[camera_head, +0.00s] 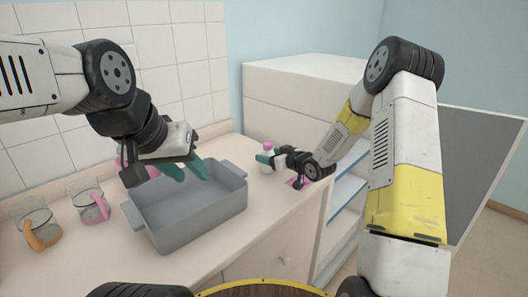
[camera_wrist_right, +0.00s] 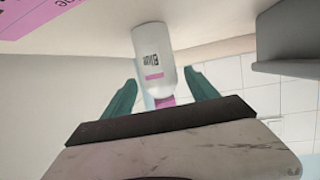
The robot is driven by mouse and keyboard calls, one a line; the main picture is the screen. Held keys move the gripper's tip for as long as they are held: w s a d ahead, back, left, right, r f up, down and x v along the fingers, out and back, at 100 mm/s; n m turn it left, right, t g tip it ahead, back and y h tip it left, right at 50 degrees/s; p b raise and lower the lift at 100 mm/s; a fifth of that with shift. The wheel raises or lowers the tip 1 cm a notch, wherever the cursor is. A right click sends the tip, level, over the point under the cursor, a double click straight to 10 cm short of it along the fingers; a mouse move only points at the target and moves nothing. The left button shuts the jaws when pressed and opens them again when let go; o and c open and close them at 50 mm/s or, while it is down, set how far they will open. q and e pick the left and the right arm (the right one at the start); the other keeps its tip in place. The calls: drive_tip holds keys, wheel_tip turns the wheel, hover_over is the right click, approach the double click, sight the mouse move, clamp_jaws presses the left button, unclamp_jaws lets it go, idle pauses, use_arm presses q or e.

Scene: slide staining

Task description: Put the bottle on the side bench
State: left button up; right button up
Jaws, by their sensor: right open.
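The bottle (camera_head: 267,170) is white with a pink cap. It stands on the pale counter, partly hidden by my right gripper (camera_head: 263,158). In the right wrist view the bottle (camera_wrist_right: 152,55) appears upside down, with dark lettering and a pink stripe. It lies between the teal fingers of my right gripper (camera_wrist_right: 160,95), with gaps on both sides. That gripper is open. My left gripper (camera_head: 193,179) hangs over the grey tub with its teal fingers apart and nothing between them. A dark grey surface (camera_head: 475,170) at the right may be the side bench.
The grey tub (camera_head: 200,222) takes up the middle of the counter. Glass mugs with an orange handle (camera_head: 42,237) and a pink handle (camera_head: 97,207) stand at the left. A pink printed patch (camera_head: 299,182) lies under my right wrist. Open shelves (camera_head: 345,190) stand beyond the counter's edge.

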drive_tip(key=s+d+r+m+g+h, duration=0.2)
drive_tip(key=s+d+r+m+h, duration=0.35)
drive_tip(key=s+d+r, duration=0.95)
drive_tip(key=s+a+r+g, duration=0.1)
drive_tip(key=s+r, duration=0.1)
drive_tip(key=s, duration=1)
drive_tip(key=s+a+r+m+g, duration=0.1)
drive_tip(key=s+a+r+g, duration=0.1)
drive_tip(key=s, duration=1)
drive_tip(key=shift+a+r+g+h, duration=0.2)
drive_tip(key=shift+a+g+h, duration=0.1)
drive_tip(key=shift+h, duration=0.15)
drive_tip(key=shift+s, duration=0.1)
